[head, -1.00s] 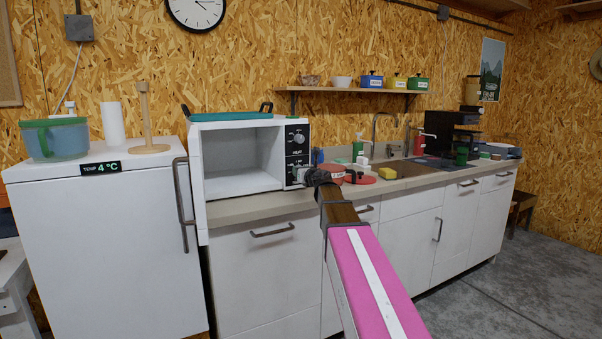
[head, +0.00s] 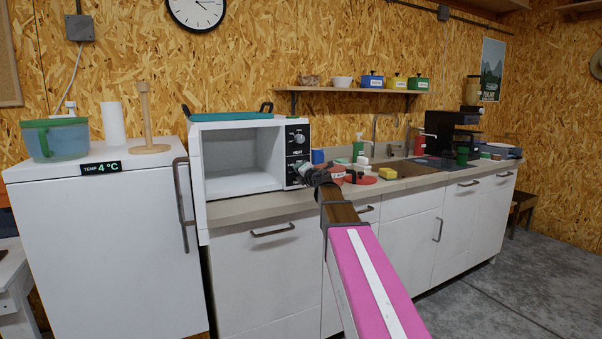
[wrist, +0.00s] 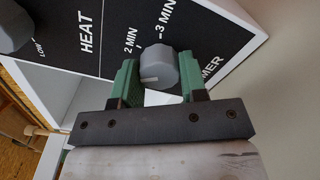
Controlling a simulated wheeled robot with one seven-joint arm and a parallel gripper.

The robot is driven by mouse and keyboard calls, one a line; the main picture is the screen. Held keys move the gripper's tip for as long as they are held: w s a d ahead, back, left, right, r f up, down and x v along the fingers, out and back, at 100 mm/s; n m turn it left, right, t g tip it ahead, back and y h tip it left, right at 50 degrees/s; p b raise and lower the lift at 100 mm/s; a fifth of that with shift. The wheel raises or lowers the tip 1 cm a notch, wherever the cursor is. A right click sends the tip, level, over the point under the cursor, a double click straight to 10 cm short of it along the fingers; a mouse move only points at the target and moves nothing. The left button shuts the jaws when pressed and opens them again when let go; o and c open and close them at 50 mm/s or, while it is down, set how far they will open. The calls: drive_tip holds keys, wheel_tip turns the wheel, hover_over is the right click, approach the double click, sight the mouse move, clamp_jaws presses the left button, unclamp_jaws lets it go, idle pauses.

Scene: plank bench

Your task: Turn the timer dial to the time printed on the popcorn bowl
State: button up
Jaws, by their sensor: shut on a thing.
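The timer dial (wrist: 162,70) is a grey knob on the black panel of the white microwave (head: 198,155), below the HEAT knob (head: 299,138). My gripper (wrist: 158,76) has its green fingers closed on both sides of the timer dial. A short white mark shows on the knob's near face. "2 MIN" and "3 MIN" are printed just beyond the knob; other timer marks are hidden by my gripper.
The microwave is open-fronted and looks empty, with a teal tray (head: 228,115) on top. A yellow sponge (head: 387,174) and bottles stand near the sink (head: 415,167). A white fridge (head: 95,240) stands at left. The counter front edge runs below my arm.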

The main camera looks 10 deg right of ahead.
drive_tip(key=m, duration=0.4)
drive_tip(key=shift+m, duration=2.1)
drive_tip(key=o, duration=0.9)
drive_tip(key=shift+s, duration=0.15)
drive_tip(key=v, duration=1)
drive_tip(key=shift+s+d+r, duration=0.1)
drive_tip(key=shift+s+d, duration=0.05)
drive_tip(key=shift+s, duration=0.15)
